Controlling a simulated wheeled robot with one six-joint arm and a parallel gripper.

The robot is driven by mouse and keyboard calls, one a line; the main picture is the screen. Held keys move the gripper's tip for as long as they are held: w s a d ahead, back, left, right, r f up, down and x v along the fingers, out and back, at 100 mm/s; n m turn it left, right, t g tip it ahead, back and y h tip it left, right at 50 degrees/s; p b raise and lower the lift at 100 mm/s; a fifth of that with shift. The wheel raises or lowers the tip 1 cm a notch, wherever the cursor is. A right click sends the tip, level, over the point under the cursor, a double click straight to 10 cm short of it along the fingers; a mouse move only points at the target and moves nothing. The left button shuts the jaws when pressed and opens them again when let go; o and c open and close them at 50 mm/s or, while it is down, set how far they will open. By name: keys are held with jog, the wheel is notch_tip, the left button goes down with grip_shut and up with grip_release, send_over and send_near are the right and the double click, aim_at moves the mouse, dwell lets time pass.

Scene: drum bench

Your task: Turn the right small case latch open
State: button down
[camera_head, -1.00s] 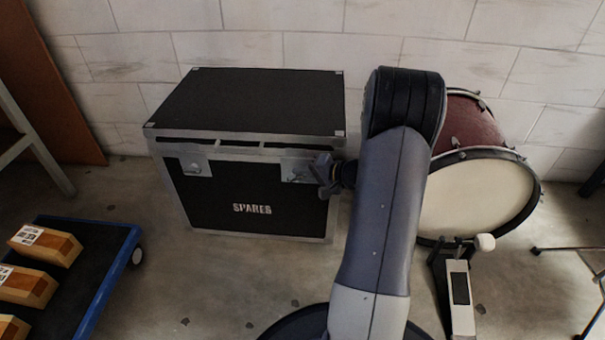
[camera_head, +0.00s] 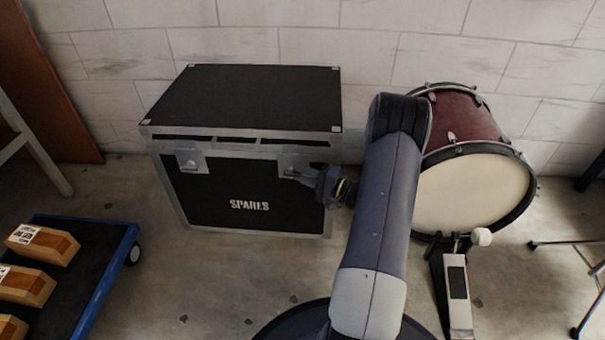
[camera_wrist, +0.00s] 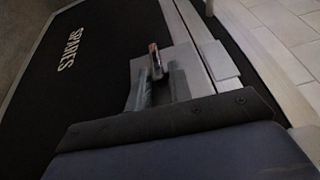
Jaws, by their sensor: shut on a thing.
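The small case (camera_head: 245,215) is black with metal edges and the word SPARES on its front. It also shows in the wrist view (camera_wrist: 90,90). Its right latch (camera_head: 289,161) sits high on the front, partly hidden by my gripper (camera_head: 298,174). In the wrist view, the thin tab of this latch (camera_wrist: 155,60) stands between the fingertips of my gripper (camera_wrist: 157,80), which is shut on it. The left latch (camera_head: 190,162) is at the upper left of the front. The lid (camera_head: 250,95) lies closed.
A red bass drum (camera_head: 470,195) with a pedal (camera_head: 457,290) stands right of my arm. A tiled wall is behind; the floor before the case is clear.

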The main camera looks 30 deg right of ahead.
jog(key=shift+a, duration=0.1)
jog(key=c, duration=1.5)
grip_release()
jog(key=p+v, duration=0.3)
jog(key=v, duration=0.7)
jog(key=shift+s+d, duration=0.2)
jog(key=shift+s, duration=0.1)
jog(key=b+x, duration=0.3)
jog(key=x, duration=0.7)
jog(key=shift+w+a, duration=0.15)
jog(key=shift+w, duration=0.2)
